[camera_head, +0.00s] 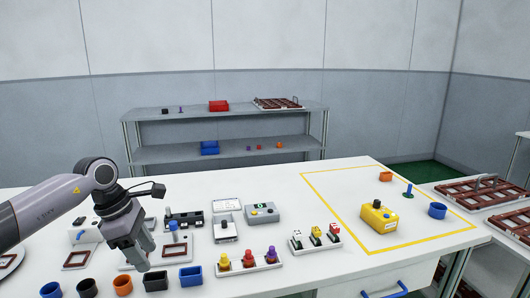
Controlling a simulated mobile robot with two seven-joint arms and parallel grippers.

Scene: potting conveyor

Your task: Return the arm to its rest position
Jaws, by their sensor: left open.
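My left arm comes in from the left edge, and its gripper (142,258) hangs over the left part of the white table (310,210). The gripper points down and is open, with nothing seen in it. It is above and behind the row of small pots, and it partly hides a white tray on the table. My right gripper is not in view.
A black pot (156,281), an orange pot (122,286) and a blue bin (190,277) stand near the gripper. A rack with colored knobs (250,262) is to its right. A yellow box (379,218) stands inside the yellow outline. A grey shelf (230,151) is behind.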

